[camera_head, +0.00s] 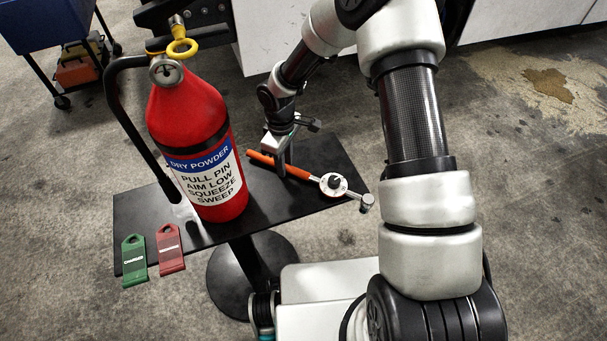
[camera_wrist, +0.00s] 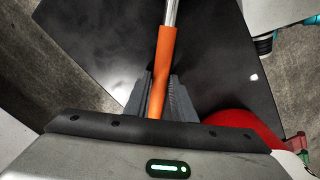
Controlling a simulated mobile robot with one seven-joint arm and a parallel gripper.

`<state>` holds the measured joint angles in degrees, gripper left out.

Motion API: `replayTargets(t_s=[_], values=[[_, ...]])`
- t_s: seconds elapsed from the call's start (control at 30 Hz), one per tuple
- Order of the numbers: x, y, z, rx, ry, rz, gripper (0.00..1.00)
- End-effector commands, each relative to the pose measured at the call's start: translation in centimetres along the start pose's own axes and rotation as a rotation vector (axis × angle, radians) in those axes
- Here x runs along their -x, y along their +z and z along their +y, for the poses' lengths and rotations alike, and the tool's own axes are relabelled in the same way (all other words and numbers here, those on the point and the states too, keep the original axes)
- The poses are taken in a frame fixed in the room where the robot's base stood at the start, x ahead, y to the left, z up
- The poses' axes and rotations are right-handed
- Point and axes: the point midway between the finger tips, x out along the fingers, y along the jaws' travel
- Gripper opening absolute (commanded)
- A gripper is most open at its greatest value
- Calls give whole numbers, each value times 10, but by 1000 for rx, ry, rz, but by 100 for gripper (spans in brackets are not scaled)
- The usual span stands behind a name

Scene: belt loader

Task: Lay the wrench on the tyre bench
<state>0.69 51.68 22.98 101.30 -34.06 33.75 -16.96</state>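The wrench has an orange handle (camera_head: 264,159) and a round silver ratchet head (camera_head: 333,184). In the head view it lies over the right part of the black stand top, its head end near the right edge. My gripper (camera_head: 284,169) points down at the handle. In the wrist view the handle (camera_wrist: 165,55) runs between the two grey fingers (camera_wrist: 161,95), which sit close on both sides with no clear gap. The gripper looks shut on the handle. I cannot tell whether the wrench touches the top. No tyre bench can be made out for sure.
A red fire extinguisher (camera_head: 190,120) stands on the black stand top (camera_head: 262,205), left of my gripper. Green (camera_head: 133,262) and red (camera_head: 170,250) tags lie at its front left edge. A blue cart (camera_head: 45,22) stands at the back left. Concrete floor is open at the right.

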Motion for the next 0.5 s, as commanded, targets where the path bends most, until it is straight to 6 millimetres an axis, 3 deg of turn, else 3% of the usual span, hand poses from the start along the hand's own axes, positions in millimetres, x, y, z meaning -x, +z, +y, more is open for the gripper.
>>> replayTargets(t_s=[0.03,0.1,0.5], values=[[0,0,0,0,0,0,11],[0,0,0,0,0,0,0],[3,0,1,0,2,0,0]])
